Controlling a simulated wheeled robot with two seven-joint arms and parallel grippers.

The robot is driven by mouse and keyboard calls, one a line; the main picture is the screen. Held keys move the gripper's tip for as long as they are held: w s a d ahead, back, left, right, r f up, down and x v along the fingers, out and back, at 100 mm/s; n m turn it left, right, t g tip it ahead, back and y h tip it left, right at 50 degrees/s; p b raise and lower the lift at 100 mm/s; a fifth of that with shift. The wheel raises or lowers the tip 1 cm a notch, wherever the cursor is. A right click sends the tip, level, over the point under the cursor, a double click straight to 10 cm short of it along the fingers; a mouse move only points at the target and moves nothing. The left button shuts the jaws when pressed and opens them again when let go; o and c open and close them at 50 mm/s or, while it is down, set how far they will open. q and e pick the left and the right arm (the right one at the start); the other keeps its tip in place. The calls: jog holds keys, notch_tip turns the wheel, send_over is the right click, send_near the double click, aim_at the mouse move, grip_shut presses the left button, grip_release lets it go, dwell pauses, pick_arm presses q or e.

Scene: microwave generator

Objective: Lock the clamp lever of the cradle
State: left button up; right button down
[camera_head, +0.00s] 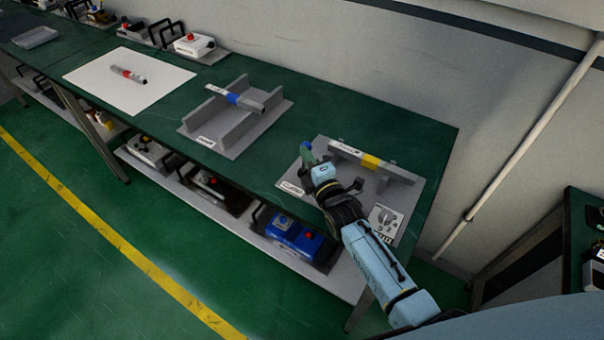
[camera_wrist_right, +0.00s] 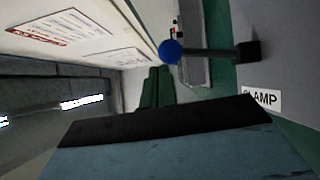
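The grey cradle (camera_head: 405,200) stands at the near right of the green bench. A grey bar with a yellow band (camera_head: 370,161) lies along its back. The clamp lever shows in the right wrist view as a dark arm with a blue ball knob (camera_wrist_right: 171,52), beside a CLAMP label (camera_wrist_right: 262,98). In the head view its blue knob (camera_head: 305,146) shows just past my right gripper (camera_head: 313,166). My right gripper is over the cradle's left part, close to the lever; contact cannot be told. Its finger opening is hidden. My left gripper is out of view.
A second grey holder (camera_head: 193,127) carries a bar with a blue band (camera_head: 233,97). A white sheet (camera_head: 100,72) bears a red-banded bar (camera_head: 128,76). A dial plate (camera_head: 385,219) sits at the cradle's near right corner. The wall (camera_head: 430,90) runs behind the bench.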

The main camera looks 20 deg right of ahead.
jog(key=shift+w+d+r, duration=0.15)
jog(key=shift+w+d, duration=0.6)
jog(key=shift+d, duration=0.05)
jog(key=s+r+p, duration=0.2)
jog(key=s+r, duration=0.2)
jog(key=s, duration=0.8)
jog(key=shift+s+r, duration=0.15)
jog(key=shift+r, duration=0.15)
dwell(0.4)
